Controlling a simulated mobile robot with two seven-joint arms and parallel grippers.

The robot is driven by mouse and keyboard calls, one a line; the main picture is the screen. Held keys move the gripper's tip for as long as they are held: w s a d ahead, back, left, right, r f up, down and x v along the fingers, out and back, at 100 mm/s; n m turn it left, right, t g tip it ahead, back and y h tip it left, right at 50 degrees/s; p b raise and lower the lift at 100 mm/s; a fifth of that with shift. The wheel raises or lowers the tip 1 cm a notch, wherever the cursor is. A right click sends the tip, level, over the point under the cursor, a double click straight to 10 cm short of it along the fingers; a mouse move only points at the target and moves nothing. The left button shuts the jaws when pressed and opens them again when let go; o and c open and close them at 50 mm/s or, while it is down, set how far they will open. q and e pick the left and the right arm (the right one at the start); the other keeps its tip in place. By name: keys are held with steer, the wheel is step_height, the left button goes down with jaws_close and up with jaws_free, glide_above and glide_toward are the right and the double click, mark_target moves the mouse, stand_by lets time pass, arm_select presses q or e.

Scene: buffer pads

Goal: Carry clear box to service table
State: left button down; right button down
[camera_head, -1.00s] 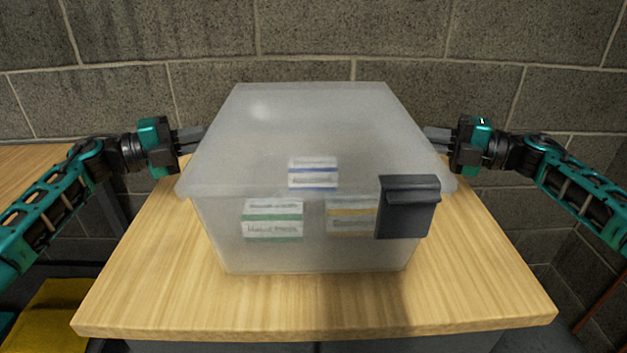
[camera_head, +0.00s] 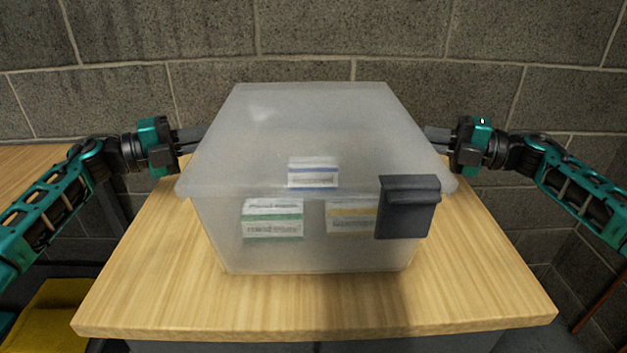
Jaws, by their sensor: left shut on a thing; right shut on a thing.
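The clear box (camera_head: 330,255) is a translucent lidded bin in the middle of the head view, standing on or just over a light wooden tabletop (camera_head: 320,310); I cannot tell whether it touches. Small cartons show through it, with blue (camera_head: 313,173), green (camera_head: 273,218) and yellow (camera_head: 350,216) bands. A dark grey clip-like piece (camera_head: 408,207) is on its front right. My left gripper (camera_head: 190,139) is shut on the box's left side, and my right gripper (camera_head: 436,139) is shut on its right side. The fingertips are partly hidden by the box.
A grey block wall (camera_head: 320,40) stands close behind the table. Another wooden surface (camera_head: 30,165) is at the far left. A yellow object (camera_head: 55,315) is low at the lower left. Bare tabletop shows in front of the box.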

steer(key=shift+d, duration=0.1)
stand_by(0.3)
steer(key=shift+r+p, duration=2.55)
steer(key=shift+r, duration=0.15)
steer(key=shift+w, duration=0.1)
